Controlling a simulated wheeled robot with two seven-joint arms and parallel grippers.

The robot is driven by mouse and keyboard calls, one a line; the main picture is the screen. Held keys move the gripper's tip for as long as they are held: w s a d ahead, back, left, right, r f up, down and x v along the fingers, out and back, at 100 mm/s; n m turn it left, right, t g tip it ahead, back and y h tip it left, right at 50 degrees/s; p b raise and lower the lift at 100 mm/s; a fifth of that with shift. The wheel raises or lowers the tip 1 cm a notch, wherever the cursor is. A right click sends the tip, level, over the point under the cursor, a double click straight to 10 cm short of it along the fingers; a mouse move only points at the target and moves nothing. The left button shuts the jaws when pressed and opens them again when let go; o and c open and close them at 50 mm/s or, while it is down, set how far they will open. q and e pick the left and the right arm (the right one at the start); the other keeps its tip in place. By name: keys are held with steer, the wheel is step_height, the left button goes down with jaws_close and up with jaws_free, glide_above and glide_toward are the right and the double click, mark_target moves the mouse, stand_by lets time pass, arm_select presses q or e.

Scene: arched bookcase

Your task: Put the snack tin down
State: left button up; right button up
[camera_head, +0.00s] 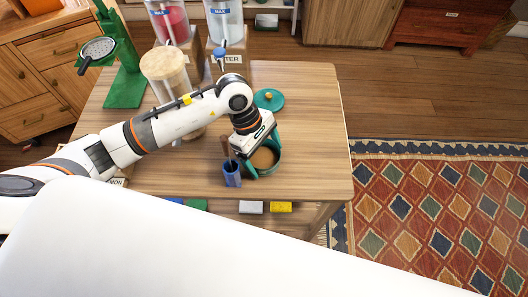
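A round green tin with tan-brown contents (265,158), which looks like the snack tin, is near the right part of the wooden table (310,120). My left gripper (250,152) points down at the tin's left and far side, overlapping its rim in the picture. Its fingers are mostly hidden by the gripper body and merge with the tin, so I cannot tell whether they grip it. I also cannot tell whether the tin touches the tabletop. A teal round lid with a knob (268,100) lies behind the tin. My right gripper is not in view.
A small blue holder (232,175) with sticks in it stands just left of the tin. A wood-lidded jar (165,68), two dispensers marked MAX and a green stand (125,85) are farther back and left. The table's right side is clear. A patterned rug (440,210) lies beyond its edge.

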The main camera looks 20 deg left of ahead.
arm_select(q)
steer(key=shift+r, duration=0.15)
steer(key=v, duration=1.2)
